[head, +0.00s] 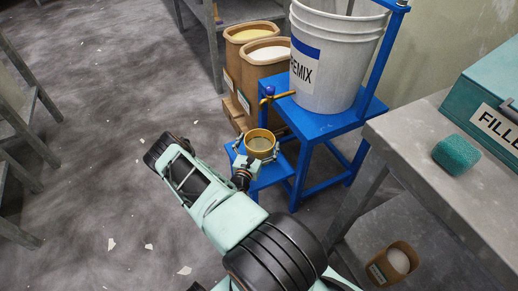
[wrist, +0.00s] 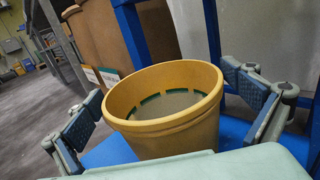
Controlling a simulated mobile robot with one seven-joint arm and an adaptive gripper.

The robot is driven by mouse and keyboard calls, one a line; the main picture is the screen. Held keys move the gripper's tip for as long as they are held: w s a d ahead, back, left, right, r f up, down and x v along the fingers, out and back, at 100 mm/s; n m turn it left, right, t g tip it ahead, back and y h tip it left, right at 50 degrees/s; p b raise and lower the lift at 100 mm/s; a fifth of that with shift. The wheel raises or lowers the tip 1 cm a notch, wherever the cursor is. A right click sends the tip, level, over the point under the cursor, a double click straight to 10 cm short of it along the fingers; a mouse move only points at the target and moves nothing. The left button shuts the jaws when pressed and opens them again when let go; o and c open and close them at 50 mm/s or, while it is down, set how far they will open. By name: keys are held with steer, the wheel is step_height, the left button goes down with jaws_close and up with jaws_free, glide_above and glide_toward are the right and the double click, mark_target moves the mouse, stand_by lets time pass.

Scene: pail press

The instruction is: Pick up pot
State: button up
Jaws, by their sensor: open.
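The pot (head: 261,138) is a yellow-orange round vessel with a greyish inside and a green band within. It stands upright on the low blue step of the blue stand. In the wrist view the pot (wrist: 170,110) fills the middle. My gripper (head: 257,152) is open around the pot, with one finger on each side. In the wrist view my gripper (wrist: 170,115) shows a finger pad left and right of the pot, with a visible gap on the left. The lower part of the pot is hidden by my gripper's body.
A white bucket (head: 335,55) marked "EMIX" stands on the blue stand (head: 318,122), above and behind the pot. Brown sacks (head: 255,68) stand behind. At right, a grey table (head: 440,150) holds a green sponge (head: 456,155) and a teal box (head: 490,95). Floor at left is mostly clear.

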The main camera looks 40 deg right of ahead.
steer(key=c, duration=1.8)
steer(key=shift+r, duration=0.1)
steer(key=shift+c, duration=0.5)
